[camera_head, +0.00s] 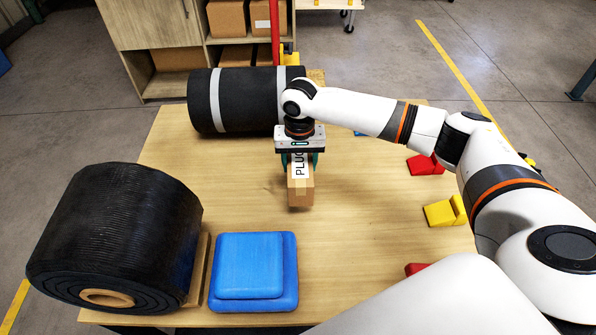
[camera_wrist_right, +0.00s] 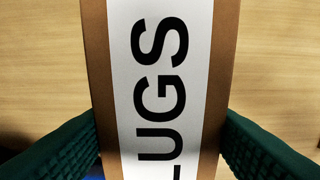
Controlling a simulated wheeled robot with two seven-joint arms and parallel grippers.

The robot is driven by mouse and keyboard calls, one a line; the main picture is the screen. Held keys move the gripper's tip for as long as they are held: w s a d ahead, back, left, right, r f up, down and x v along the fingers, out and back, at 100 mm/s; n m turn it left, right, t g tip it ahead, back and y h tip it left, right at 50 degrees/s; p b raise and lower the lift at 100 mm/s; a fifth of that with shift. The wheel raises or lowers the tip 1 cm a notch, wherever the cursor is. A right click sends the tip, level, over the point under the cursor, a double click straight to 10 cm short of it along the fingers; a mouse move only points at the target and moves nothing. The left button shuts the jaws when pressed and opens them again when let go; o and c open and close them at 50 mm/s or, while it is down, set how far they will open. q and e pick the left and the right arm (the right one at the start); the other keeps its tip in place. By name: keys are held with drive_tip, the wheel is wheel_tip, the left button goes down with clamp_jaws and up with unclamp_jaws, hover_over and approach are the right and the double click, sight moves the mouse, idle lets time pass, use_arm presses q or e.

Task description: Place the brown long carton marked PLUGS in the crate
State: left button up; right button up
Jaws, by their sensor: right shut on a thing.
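The brown long carton marked PLUGS (camera_head: 301,191) is in my right gripper (camera_head: 301,162), near the middle of the table. Its white label with black letters faces up. In the right wrist view the carton (camera_wrist_right: 222,65) fills the middle, with a green finger pressed on each side. My right gripper is shut on it. I cannot tell whether the carton's underside touches the table. I cannot make out an open crate in either view. My left gripper is not in view.
A black roll with pale bands (camera_head: 246,100) lies at the back. Red (camera_head: 424,165) and yellow (camera_head: 440,213) wedges lie at the right. The wooden table (camera_head: 215,195) is bare left of the carton.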

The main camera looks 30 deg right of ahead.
drive_tip(key=shift+w+f, duration=0.1)
drive_tip(key=shift+f, duration=0.3)
wheel_tip(320, 180, down, 4)
drive_tip(key=shift+r, duration=0.15)
drive_tip(key=shift+w, duration=0.1)
drive_tip(key=shift+f, duration=0.2)
drive_tip(key=o, duration=1.3)
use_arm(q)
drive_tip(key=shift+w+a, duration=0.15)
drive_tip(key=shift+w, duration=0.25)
